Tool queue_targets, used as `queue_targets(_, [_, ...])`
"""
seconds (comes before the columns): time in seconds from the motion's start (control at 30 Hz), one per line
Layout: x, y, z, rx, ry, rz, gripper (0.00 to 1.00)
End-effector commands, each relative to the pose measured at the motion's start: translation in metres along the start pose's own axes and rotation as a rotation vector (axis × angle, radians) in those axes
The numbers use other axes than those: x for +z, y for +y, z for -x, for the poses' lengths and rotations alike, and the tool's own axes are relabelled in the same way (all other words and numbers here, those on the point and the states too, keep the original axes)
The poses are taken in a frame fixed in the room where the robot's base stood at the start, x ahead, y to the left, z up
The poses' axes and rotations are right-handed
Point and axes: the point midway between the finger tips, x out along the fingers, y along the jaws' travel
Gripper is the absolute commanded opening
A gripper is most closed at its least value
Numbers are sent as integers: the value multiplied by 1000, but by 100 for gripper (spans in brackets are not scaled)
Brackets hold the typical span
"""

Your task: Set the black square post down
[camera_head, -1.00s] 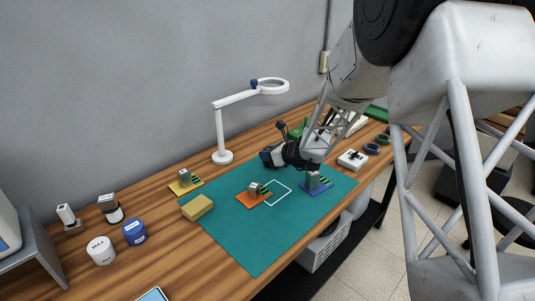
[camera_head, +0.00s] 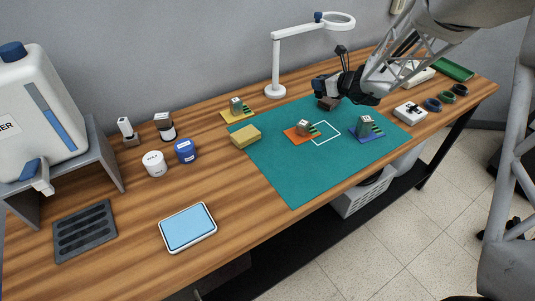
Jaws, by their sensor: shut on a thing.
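My gripper (camera_head: 324,91) is over the far edge of the teal mat (camera_head: 290,180), reached in from the upper right. It is shut on the black square post, which is mostly hidden by the dark fingers. A small dark brown block (camera_head: 328,103) shows directly below the fingers, at the mat's back edge. I cannot tell whether it is part of the post or a separate piece, nor whether it touches the mat. A white square outline (camera_head: 325,139) is drawn on the mat, in front of the gripper.
Orange (camera_head: 298,136), blue (camera_head: 368,137) and yellow (camera_head: 238,116) plates carry grey blocks with green-striped parts. A yellow block (camera_head: 245,136) lies at the mat's left edge. A magnifier lamp (camera_head: 276,70) stands behind. A white box (camera_head: 410,112) is at right. The mat's front is clear.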

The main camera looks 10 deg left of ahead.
Motion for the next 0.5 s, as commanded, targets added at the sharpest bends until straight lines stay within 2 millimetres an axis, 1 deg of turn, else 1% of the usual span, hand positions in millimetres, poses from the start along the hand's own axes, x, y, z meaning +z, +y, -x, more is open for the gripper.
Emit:
queue_targets(0.03, [2,11,4,7,-2,5,4])
queue_targets(0.2, [1,52,18,35,-2,17,4])
queue_targets(0.5, [-7,128,49,85,-2,38,4])
